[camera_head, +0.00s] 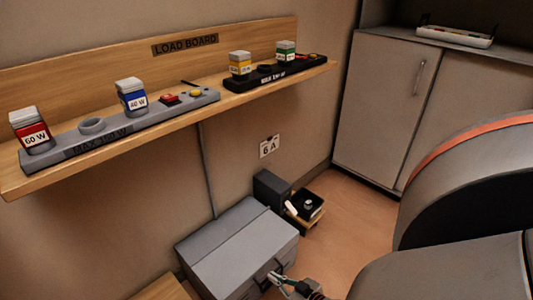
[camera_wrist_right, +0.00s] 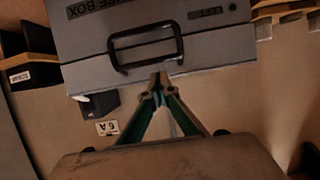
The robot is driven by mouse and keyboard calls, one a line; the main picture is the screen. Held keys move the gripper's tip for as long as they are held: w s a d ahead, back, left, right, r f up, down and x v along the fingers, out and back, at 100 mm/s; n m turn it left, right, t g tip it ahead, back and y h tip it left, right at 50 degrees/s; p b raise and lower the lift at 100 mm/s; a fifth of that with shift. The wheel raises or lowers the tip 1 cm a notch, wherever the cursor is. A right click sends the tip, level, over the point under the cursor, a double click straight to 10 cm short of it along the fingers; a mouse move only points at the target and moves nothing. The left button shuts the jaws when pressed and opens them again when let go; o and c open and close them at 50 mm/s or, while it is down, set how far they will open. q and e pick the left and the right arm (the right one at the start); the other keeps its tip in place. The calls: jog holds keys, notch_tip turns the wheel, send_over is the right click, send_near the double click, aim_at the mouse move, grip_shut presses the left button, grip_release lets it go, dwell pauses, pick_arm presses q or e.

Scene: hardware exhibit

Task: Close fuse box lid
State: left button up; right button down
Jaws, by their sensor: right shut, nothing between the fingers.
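The grey fuse box (camera_head: 232,245) stands low against the wall in the head view, at the bottom centre. Its lid lies flat across the top; I cannot tell whether it sits fully flush. A black handle (camera_wrist_right: 146,46) is on its front, and the lettering beside it appears upside down in the right wrist view. My right gripper (camera_wrist_right: 160,80) is shut and empty, with its tips just by the handle and the box's edge. It also shows in the head view (camera_head: 277,279), at the box's front right. I cannot tell whether it touches. My left gripper is out of view.
A wooden shelf (camera_head: 328,68) marked LOAD BOARD runs along the wall above, with labelled blocks on two strips. A small dark box (camera_head: 271,187) and a wooden tray stand behind the fuse box. A grey cabinet (camera_head: 378,110) is at the back right. Floor between is clear.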

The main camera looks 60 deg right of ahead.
aim_at(261, 275)
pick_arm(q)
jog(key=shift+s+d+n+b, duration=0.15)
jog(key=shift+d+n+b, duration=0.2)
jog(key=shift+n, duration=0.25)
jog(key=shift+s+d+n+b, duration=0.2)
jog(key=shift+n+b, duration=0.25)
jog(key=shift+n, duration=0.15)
pick_arm(e)
jog(key=shift+t, duration=0.8)
jog(key=f, duration=0.4)
jog(key=shift+w+f, duration=0.25)
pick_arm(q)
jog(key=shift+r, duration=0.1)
pick_arm(e)
jog(key=shift+w+f, duration=0.25)
jog(key=shift+f, duration=0.05)
jog(key=shift+r, duration=0.15)
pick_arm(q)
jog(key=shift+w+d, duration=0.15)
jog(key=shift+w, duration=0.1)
pick_arm(e)
jog(key=v, duration=1.2)
